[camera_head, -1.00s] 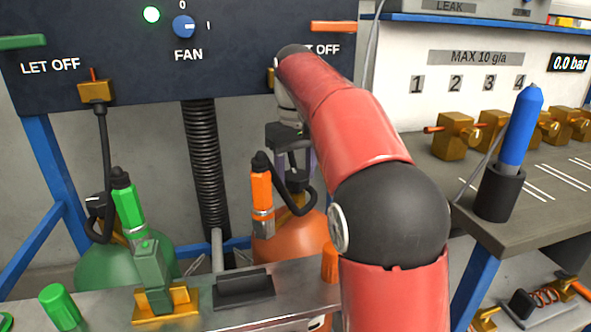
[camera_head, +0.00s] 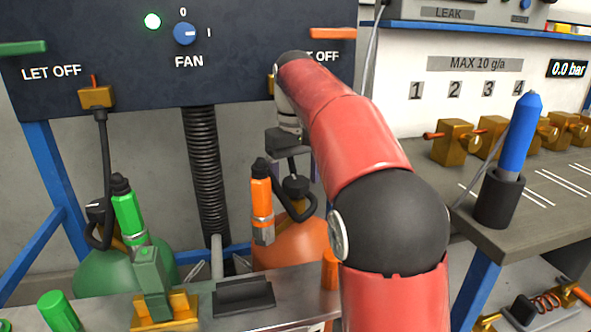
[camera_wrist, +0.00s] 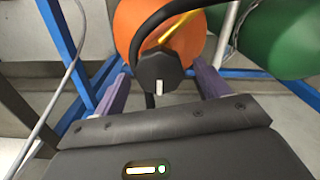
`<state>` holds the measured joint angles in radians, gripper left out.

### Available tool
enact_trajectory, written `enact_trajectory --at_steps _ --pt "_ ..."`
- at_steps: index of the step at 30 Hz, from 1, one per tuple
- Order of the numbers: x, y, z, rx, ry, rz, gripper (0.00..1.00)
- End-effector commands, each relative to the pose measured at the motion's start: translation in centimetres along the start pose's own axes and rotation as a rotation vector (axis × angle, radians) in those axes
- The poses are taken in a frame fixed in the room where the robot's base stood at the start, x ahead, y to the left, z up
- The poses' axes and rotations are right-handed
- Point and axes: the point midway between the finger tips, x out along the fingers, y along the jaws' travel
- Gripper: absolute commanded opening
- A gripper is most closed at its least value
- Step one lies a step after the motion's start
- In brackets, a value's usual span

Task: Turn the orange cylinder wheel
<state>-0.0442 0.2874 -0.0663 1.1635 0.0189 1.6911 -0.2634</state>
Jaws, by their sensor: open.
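The orange cylinder (camera_head: 300,245) stands behind the metal bench, partly hidden by my arm. Its dark wheel (camera_head: 296,187) is on top, below my gripper. In the wrist view the orange cylinder (camera_wrist: 137,22) lies ahead, and the black wheel (camera_wrist: 160,70) with a white mark shows between my two purple fingers. My gripper (camera_wrist: 161,74) is open, one finger to each side of the wheel, with visible gaps. I cannot tell the exact depth between fingertips and wheel. In the head view the fingers are mostly hidden behind my arm.
A black hose (camera_head: 307,208) curves close beside the wheel. An orange torch-like tool (camera_head: 261,195) stands left of it. A green cylinder (camera_head: 95,270) is at the left, and it also shows in the wrist view (camera_wrist: 285,35). Blue frame bars (camera_wrist: 68,50) run nearby.

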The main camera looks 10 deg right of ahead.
Motion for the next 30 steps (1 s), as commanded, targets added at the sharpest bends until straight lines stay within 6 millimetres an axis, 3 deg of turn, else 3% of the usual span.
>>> enact_trajectory --at_steps 15,30 --pt "-6.5 0.1 -0.1 0.001 0.002 0.001 0.75" --pt "-7.7 0.0 0.0 0.001 0.0 0.0 0.75"
